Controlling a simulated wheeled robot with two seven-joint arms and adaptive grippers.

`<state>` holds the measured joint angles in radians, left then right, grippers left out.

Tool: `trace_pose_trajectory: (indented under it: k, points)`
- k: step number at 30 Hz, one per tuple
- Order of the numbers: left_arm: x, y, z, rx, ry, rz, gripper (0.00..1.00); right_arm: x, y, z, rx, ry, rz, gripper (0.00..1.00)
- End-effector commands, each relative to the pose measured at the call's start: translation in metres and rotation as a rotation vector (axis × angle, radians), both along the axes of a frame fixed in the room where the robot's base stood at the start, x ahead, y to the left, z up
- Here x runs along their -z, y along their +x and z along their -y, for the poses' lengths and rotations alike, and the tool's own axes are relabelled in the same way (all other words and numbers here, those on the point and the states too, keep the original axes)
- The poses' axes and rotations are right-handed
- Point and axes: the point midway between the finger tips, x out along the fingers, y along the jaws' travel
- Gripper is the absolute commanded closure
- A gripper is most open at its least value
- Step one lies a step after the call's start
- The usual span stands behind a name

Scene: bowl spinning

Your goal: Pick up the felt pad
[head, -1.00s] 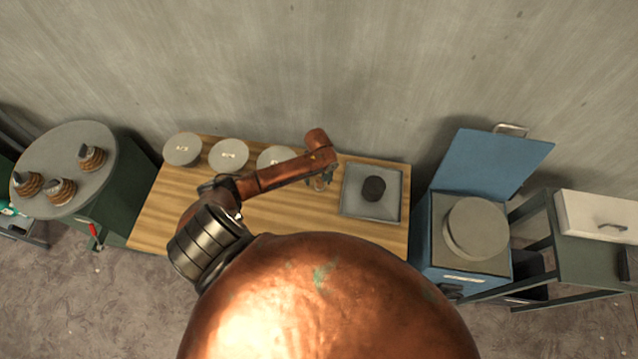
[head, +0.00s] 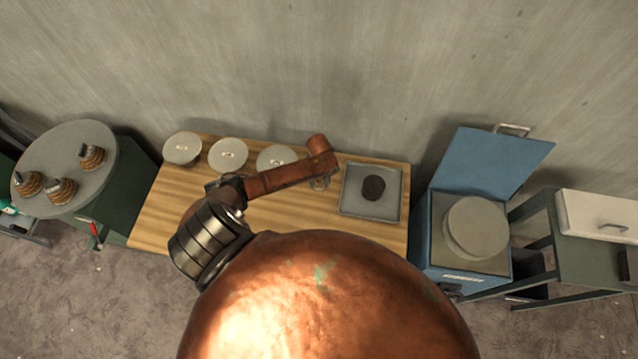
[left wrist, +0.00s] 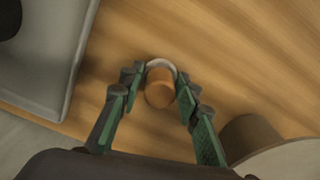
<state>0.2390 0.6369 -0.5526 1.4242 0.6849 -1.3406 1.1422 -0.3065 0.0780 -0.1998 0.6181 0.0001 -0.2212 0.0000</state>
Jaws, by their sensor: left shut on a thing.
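My left gripper (left wrist: 157,84) is shut on a small brown cylinder with a pale rim at its base, taken as the felt pad (left wrist: 159,97). Its green-lined fingers stand on both sides of it in the left wrist view. In the head view my left gripper (head: 319,184) is small and partly covered by its arm, over the wooden table just left of the grey tray. I cannot tell whether the pad touches the table. My right gripper is not in view.
A grey tray (head: 351,208) with a dark round piece (head: 373,188) lies on the wooden table (head: 270,212). Several pale discs (head: 228,154) line its back edge. A blue open-lidded box (head: 427,225) stands right, a round stand (head: 60,155) left.

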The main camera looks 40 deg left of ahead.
Motion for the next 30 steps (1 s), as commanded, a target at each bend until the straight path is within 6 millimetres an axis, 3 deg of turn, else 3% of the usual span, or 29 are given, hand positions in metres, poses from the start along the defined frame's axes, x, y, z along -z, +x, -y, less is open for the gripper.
trace_pose_trajectory:
  k: [5,17,22,30]
  points:
    - [0.0,0.0,0.0,0.0,-0.001,0.001,0.93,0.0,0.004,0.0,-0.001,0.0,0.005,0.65]
    - [-0.007,0.001,0.001,0.001,-0.001,0.001,0.93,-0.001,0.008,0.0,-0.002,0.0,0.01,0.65]
    - [-0.031,0.001,0.0,0.002,-0.001,0.003,0.93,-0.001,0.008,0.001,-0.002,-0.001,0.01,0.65]
    - [-0.082,-0.036,0.027,0.004,-0.003,0.003,0.93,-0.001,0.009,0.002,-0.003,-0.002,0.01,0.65]
